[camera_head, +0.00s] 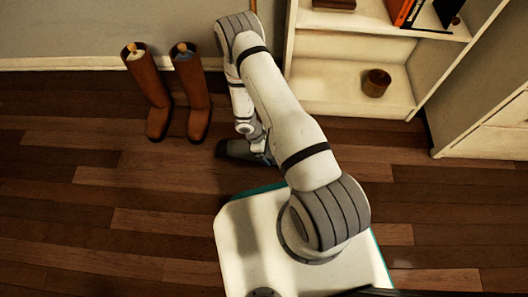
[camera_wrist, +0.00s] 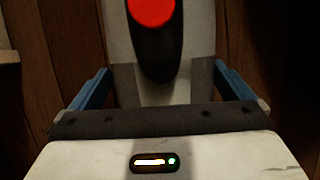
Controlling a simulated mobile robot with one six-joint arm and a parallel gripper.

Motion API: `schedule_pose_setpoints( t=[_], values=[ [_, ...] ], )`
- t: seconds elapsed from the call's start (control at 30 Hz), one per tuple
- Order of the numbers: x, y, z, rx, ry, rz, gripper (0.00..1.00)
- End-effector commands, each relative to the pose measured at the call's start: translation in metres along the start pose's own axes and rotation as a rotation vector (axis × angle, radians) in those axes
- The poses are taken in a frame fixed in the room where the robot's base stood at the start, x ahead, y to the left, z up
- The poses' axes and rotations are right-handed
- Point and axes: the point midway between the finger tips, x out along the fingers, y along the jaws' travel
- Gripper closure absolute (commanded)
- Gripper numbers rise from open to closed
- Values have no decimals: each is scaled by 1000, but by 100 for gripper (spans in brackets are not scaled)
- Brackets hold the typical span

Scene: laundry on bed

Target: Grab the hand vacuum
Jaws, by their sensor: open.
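A pale grey body with a black oval panel and a round red part, which looks like the hand vacuum (camera_wrist: 122,40), fills the upper middle of the wrist view. My gripper (camera_wrist: 161,68) has its blue fingers apart, one on each side of that body. I cannot tell whether either finger touches it. In the head view my gripper (camera_head: 263,157) is low over the wooden floor, below my forearm. A dark grey shape sits there, but I cannot tell whether it is vacuum or gripper. My arm hides much of this spot.
Two brown boots (camera_head: 150,92) (camera_head: 191,90) stand by the wall to the left of my arm. A cream shelf unit (camera_head: 345,85) with books (camera_head: 408,12) and a small brown pot (camera_head: 376,83) stands behind to the right. The floor (camera_head: 80,215) at left is clear.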

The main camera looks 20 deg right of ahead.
Motion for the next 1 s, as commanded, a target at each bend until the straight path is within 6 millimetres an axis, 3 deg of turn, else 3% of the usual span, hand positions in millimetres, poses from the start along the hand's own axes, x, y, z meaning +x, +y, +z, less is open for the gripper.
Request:
schedule_pose_setpoints(
  t=[0.07, 0.9, 1.0],
  values=[
    [0, 0, 0, 0, 0, 0, 0],
    [-1, 1, 0, 2, 1, 1, 69],
    [-2, 2, 1, 3, 1, 2, 70]
  ],
)
